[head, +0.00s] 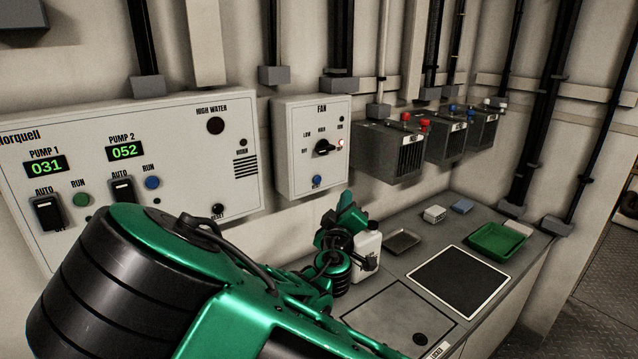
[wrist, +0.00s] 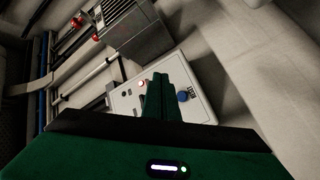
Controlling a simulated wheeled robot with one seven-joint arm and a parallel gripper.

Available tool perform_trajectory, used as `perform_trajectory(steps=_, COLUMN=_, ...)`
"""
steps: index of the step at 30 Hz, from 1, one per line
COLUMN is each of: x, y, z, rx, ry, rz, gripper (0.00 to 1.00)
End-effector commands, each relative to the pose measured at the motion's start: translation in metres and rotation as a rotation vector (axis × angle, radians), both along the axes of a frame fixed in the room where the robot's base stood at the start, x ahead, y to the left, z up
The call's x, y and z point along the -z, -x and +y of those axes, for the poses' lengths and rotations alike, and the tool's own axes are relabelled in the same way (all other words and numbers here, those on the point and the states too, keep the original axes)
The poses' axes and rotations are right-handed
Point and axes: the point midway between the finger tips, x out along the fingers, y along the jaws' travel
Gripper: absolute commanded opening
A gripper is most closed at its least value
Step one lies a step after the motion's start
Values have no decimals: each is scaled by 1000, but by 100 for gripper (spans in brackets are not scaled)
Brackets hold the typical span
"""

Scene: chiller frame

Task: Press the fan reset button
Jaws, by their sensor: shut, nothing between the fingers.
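The fan box (head: 311,151) is a pale wall panel marked FAN, with a black rotary knob (head: 324,147) and a lit red lamp (head: 341,143). Its blue reset button (head: 317,181) is low on the panel and uncovered. In the wrist view the fan box (wrist: 126,103) appears turned, with the blue button (wrist: 183,96) just right of my fingertips. My gripper (head: 347,200) is shut and empty, below and to the right of the blue button in the head view. The closed fingers (wrist: 158,84) hide part of the panel in the wrist view. They appear apart from the button.
A pump panel (head: 180,190) with its own blue and green buttons hangs at left. Grey boxes with red and blue terminals (head: 392,150) hang at right. Below, the counter holds a white bottle (head: 367,246), a dark tray (head: 401,242) and a green tray (head: 497,242).

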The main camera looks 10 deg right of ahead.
Motion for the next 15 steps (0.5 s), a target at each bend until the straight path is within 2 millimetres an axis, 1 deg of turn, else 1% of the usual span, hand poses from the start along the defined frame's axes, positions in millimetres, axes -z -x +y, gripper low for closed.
perform_trajectory(steps=3, x=-1, y=0, z=3, rx=-8, ry=4, rz=-3, gripper=0)
perform_trajectory(steps=11, x=-1, y=-1, z=3, rx=-7, ry=3, rz=-2, gripper=0)
perform_trajectory(steps=15, x=-1, y=-6, z=4, rx=-6, ry=2, rz=-3, gripper=0)
